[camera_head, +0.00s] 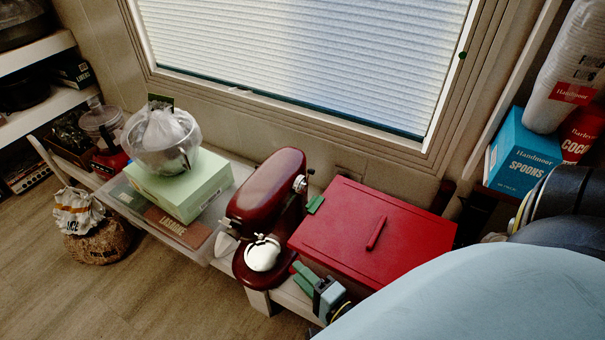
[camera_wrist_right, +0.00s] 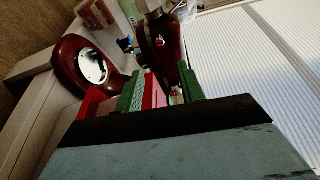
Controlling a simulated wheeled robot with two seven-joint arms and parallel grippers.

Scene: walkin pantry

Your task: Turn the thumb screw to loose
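The dark red stand mixer (camera_head: 262,205) stands on the low shelf, its head over a silver bowl plate. A small silver knob, likely the thumb screw (camera_head: 300,184), sits on the mixer head's right end. My right gripper (camera_head: 309,237) is just right of the mixer, apart from the knob. Its two green fingers are spread and nothing shows held. In the right wrist view the fingers (camera_wrist_right: 160,92) are open toward the mixer (camera_wrist_right: 165,45); I cannot tell there which small knob is the thumb screw. My left gripper is not in view.
A red lidded box (camera_head: 372,230) is close right of the mixer, partly hiding my right gripper. A green box (camera_head: 180,187) with a metal bowl (camera_head: 160,150) stands left. The blue spoons box (camera_head: 522,155) and cups are at right. A window is behind.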

